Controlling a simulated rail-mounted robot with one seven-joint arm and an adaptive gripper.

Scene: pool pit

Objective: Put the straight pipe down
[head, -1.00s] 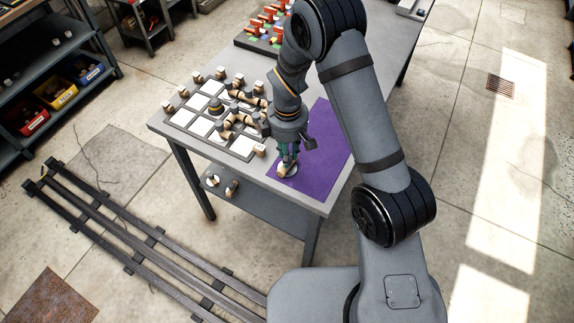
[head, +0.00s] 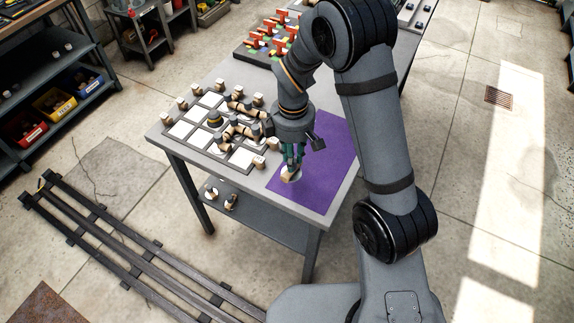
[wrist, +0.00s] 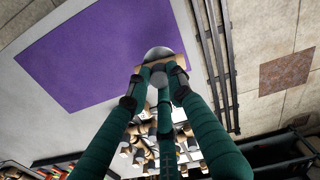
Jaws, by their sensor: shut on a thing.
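My gripper (head: 292,166) has green fingers and is shut on the straight pipe (wrist: 159,68), a short piece with a tan end showing between the fingertips in the wrist view. The tan end also shows in the head view (head: 287,176). Gripper and pipe are low over the left part of the purple mat (head: 322,178), near the table's front edge. I cannot tell whether the pipe touches the mat.
A board of white tiles (head: 241,157) with several tan-ended pipe pieces lies left of the mat. A rack of red, green and yellow parts (head: 268,38) stands at the back. The mat right of my gripper is clear. Dark rails (head: 130,245) lie on the floor.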

